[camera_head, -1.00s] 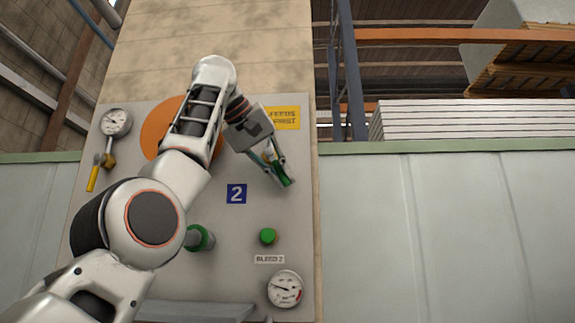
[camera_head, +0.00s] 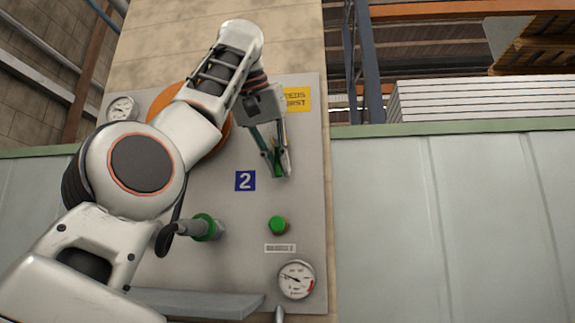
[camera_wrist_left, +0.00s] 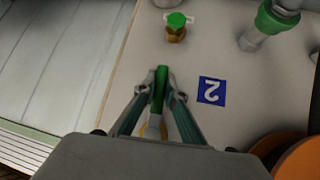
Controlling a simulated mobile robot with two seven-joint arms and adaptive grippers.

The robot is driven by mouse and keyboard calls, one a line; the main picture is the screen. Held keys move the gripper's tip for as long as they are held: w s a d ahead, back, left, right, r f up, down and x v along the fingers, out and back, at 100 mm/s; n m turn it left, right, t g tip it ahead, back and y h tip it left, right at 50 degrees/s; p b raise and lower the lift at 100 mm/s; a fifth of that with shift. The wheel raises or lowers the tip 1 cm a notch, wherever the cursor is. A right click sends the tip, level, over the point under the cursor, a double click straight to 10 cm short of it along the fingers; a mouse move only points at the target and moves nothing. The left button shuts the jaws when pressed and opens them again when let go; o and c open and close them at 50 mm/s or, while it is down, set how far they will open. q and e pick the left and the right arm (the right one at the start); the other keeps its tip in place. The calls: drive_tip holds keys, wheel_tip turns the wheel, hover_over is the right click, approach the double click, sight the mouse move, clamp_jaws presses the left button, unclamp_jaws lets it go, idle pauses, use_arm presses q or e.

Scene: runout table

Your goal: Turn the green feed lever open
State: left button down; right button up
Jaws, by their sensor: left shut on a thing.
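The green feed lever (camera_head: 279,166) is on the grey panel, below the yellow sign, and hangs almost straight down. My left gripper (camera_head: 277,172) is shut on it, with one finger on each side. In the left wrist view the green lever (camera_wrist_left: 160,88) stands between the fingertips (camera_wrist_left: 160,98), and part of a brass-coloured valve body (camera_wrist_left: 153,128) shows behind it. The lever's pivot is mostly hidden by the gripper. My right gripper is not in view.
The panel (camera_head: 300,205) also bears a blue "2" plate (camera_head: 245,181), a green knob (camera_head: 278,225), a gauge (camera_head: 297,280) at the lower right, a green-collared pipe fitting (camera_head: 208,227) and another gauge (camera_head: 122,108). An orange disc (camera_head: 217,140) is behind my arm. A ledge (camera_head: 200,303) runs along the bottom.

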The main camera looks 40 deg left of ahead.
use_arm(q)
drive_tip(key=shift+s+a+r, duration=0.1)
drive_tip(key=shift+a, duration=0.05)
drive_tip(key=shift+y, duration=0.3)
drive_tip(key=c, duration=2.1)
unclamp_jaws()
